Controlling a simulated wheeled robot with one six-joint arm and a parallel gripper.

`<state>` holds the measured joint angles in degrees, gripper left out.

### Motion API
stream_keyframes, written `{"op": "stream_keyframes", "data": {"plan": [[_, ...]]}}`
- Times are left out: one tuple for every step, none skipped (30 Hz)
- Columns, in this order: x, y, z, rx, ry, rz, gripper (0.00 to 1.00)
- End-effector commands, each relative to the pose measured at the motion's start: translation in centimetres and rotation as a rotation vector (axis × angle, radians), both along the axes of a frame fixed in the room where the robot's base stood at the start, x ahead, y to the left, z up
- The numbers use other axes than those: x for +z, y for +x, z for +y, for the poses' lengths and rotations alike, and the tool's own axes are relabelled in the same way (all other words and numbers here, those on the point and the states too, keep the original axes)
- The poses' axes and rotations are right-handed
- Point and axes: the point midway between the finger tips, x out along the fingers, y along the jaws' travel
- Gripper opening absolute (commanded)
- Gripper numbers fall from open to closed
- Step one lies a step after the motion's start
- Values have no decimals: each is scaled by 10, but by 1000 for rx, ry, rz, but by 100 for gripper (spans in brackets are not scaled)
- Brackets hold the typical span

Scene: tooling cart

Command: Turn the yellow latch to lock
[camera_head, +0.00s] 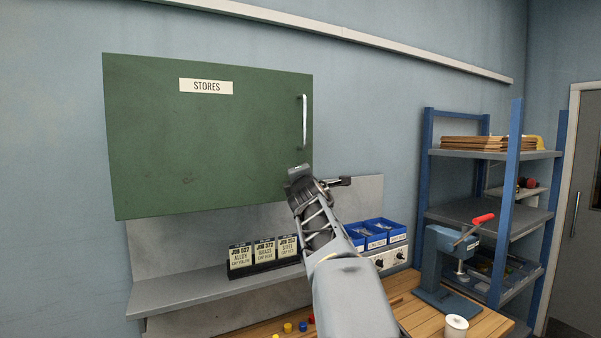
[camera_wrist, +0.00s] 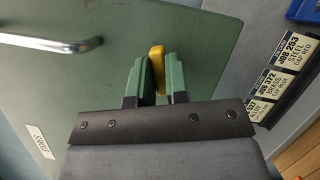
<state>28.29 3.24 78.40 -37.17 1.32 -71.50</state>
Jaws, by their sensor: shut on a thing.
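The yellow latch (camera_wrist: 156,62) sits between the fingertips of my gripper (camera_wrist: 158,75) in the wrist view, its long side running along the fingers. My gripper is shut on it. In the head view my gripper (camera_head: 299,172) is at the lower right corner of the green STORES cabinet (camera_head: 200,140), below the door handle (camera_head: 304,122), and hides the latch. The cabinet door (camera_wrist: 110,65) looks closed. The handle also shows at the left of the wrist view (camera_wrist: 50,42).
Job cards (camera_head: 264,254) stand on the grey shelf (camera_head: 190,290) below the cabinet. Blue bins (camera_head: 376,236) are right of my arm. A blue press with a red handle (camera_head: 440,262) and a white spool (camera_head: 456,326) stand on the wooden bench. A blue rack (camera_head: 513,200) is farther right.

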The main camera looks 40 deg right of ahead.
Motion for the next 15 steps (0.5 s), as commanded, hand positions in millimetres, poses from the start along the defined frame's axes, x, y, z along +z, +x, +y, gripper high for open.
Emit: {"op": "stream_keyframes", "data": {"plan": [[4,0,0,2,34,-4,0],[4,0,0,1,55,-7,0],[5,0,0,1,82,-12,0],[5,0,0,1,106,-15,0],[5,0,0,1,127,-19,0],[5,0,0,1,155,-23,0],[5,0,0,1,173,-24,0],[5,0,0,0,191,-27,0],[4,0,0,0,214,-31,0],[4,0,0,0,230,-34,0],[4,0,0,0,246,-36,0],[4,0,0,0,263,-39,0],[3,0,0,0,276,-41,0],[3,0,0,0,288,-43,0],[3,0,0,0,301,-44,0]]}}
